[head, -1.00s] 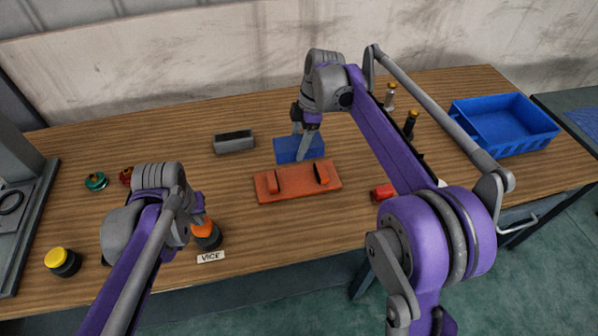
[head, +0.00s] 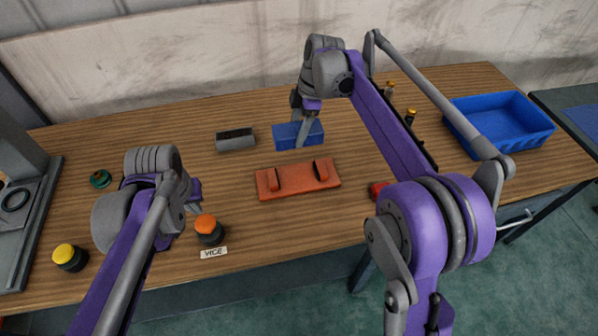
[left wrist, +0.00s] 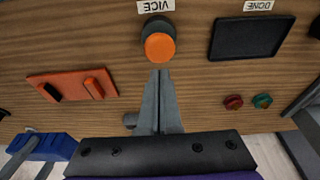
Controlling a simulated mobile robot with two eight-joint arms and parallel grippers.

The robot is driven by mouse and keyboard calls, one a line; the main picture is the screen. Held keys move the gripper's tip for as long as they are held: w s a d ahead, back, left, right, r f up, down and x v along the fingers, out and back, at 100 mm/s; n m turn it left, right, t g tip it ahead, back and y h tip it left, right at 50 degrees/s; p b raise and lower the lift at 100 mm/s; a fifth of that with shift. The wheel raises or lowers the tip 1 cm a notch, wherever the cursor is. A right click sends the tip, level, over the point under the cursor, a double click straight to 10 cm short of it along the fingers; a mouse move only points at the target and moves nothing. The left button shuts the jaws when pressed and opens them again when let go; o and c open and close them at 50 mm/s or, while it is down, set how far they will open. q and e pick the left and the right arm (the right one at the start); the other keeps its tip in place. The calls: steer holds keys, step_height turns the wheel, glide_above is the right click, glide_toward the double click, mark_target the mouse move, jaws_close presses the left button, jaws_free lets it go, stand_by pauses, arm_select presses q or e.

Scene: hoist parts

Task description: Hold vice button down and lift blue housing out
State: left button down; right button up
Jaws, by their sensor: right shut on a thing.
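The blue housing (head: 285,137) is behind the orange vice (head: 298,178), clear of its two jaws. My right gripper (head: 303,127) is shut on it. The housing also shows at the lower left of the left wrist view (left wrist: 57,147); its height above the table is hard to judge. The vice (left wrist: 70,88) has nothing between its jaws. The orange-topped vice button (head: 207,226) stands behind its VICE label. My left gripper (left wrist: 160,75) is shut and empty, its tips close to the button (left wrist: 160,46) but seemingly not pressing it.
A blue bin (head: 505,120) stands at the right. A yellow-topped button (head: 69,256) is at front left. A black tray (left wrist: 250,37) with a DONE label, plus red and green round parts (left wrist: 262,101), show in the wrist view.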

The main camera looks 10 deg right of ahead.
arm_select(q)
steer(key=v, duration=1)
steer(key=shift+r+p, duration=0.35)
steer(key=shift+s, duration=0.1)
